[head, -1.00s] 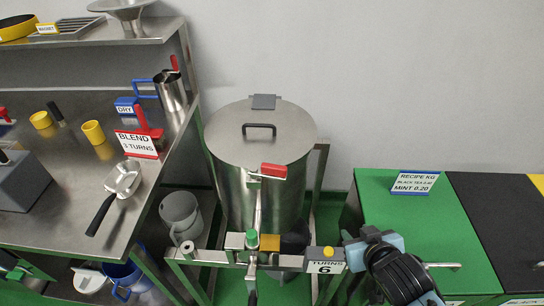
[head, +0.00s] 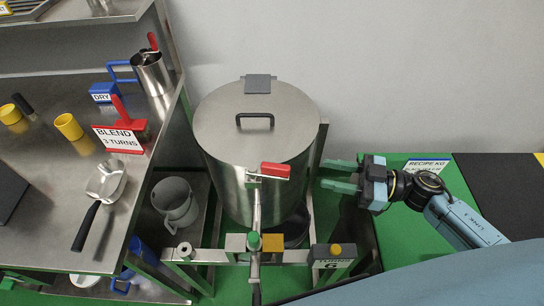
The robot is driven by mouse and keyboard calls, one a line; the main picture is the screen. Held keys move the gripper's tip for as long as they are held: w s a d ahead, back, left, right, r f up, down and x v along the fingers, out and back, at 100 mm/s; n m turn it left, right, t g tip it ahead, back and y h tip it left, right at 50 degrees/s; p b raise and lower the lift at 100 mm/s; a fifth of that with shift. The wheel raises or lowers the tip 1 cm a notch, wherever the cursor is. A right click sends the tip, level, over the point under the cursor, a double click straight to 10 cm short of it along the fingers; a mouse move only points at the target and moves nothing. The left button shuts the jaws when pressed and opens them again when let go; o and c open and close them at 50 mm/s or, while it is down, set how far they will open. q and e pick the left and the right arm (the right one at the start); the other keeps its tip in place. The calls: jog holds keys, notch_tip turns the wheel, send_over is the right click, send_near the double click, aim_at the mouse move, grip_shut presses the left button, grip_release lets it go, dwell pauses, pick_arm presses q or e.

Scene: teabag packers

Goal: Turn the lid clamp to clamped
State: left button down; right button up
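The steel drum (head: 238,170) stands upright in a metal frame, its round lid (head: 225,125) seated on top with a dark handle (head: 255,120). The lid clamp's red handle (head: 276,170) is at the front right of the lid rim, pointing right from a small metal bracket. My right gripper (head: 328,174) is to the right of the drum, its two green fingers pointing left. The fingers are apart with nothing between them, and a gap separates them from the red handle. My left gripper does not show.
A frame bar with a green knob (head: 254,239) and a turns counter (head: 333,255) runs in front of the drum. A steel bench (head: 60,200) with a scoop (head: 106,183) and yellow cups is left. A green-topped cabinet (head: 398,235) is right. A grey jug (head: 175,203) stands between bench and drum.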

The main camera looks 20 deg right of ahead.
jog(key=g, duration=0.1)
jog(key=p, duration=0.1)
send_near(261, 166)
jog(key=x, duration=0.4)
jog(key=f+x, duration=0.1)
jog(key=x, duration=0.2)
jog(key=shift+w+d+f, duration=0.15)
jog(key=shift+w, duration=0.15)
grip_shut()
